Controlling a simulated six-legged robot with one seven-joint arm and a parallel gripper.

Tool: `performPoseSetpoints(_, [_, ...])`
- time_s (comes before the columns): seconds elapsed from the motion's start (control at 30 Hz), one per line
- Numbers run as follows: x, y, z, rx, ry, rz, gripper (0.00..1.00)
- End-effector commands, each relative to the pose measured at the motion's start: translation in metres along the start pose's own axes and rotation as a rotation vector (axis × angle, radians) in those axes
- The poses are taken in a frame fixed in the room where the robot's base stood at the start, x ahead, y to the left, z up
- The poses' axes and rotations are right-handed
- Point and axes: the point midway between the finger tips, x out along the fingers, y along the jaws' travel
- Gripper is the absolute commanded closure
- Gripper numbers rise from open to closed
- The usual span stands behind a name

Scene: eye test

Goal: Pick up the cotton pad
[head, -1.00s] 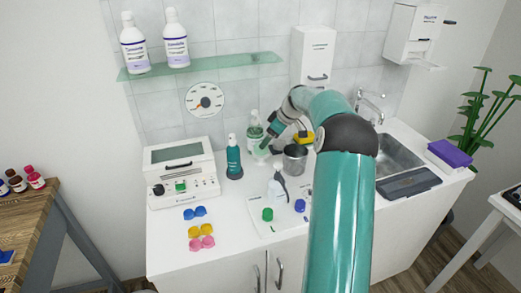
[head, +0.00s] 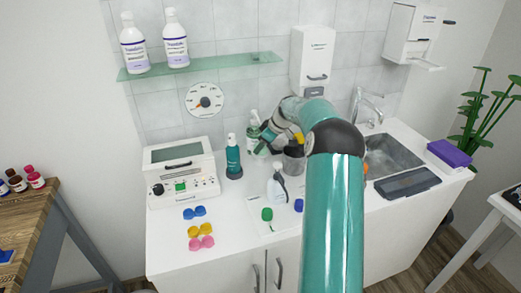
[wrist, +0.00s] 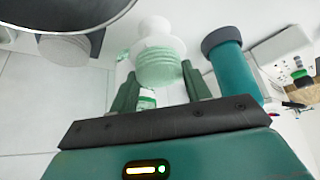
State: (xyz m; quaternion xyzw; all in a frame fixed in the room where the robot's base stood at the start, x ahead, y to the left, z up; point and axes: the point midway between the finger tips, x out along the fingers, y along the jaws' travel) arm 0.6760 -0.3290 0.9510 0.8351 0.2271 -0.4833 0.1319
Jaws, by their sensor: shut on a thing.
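My gripper (head: 267,141) is low over the back of the white counter, in front of the tiled wall. In the wrist view my gripper (wrist: 160,82) has its two green fingers on either side of a pale, ribbed, round stack, which looks like cotton pads (wrist: 159,70) in a greenish holder with a white end. The fingers are shut on a pad at the near end of the stack. The pad's edge is hard to tell apart from the rest. In the head view my arm hides part of this spot.
A teal bottle (head: 233,157) stands left of my gripper and shows close by in the wrist view (wrist: 232,68). A steel cup (head: 293,163) stands to the right. A spray bottle (head: 277,185) stands in front. A glass shelf (head: 200,65) hangs above.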

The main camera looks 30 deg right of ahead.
Motion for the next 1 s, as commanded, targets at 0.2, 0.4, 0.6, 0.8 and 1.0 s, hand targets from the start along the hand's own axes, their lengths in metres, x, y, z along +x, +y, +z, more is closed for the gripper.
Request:
performPoseSetpoints(0.2, [0.000,0.000,0.000,0.000,0.000,0.000,0.74])
performPoseSetpoints(0.4, [0.000,0.000,0.000,0.000,0.000,0.000,0.75])
performPoseSetpoints(0.6, [-0.005,0.000,-0.003,-0.001,0.000,0.000,0.75])
performPoseSetpoints(0.8, [-0.024,0.000,-0.014,-0.001,0.001,0.001,0.75])
performPoseSetpoints(1.0, [-0.055,-0.014,-0.015,-0.001,0.000,0.002,0.75])
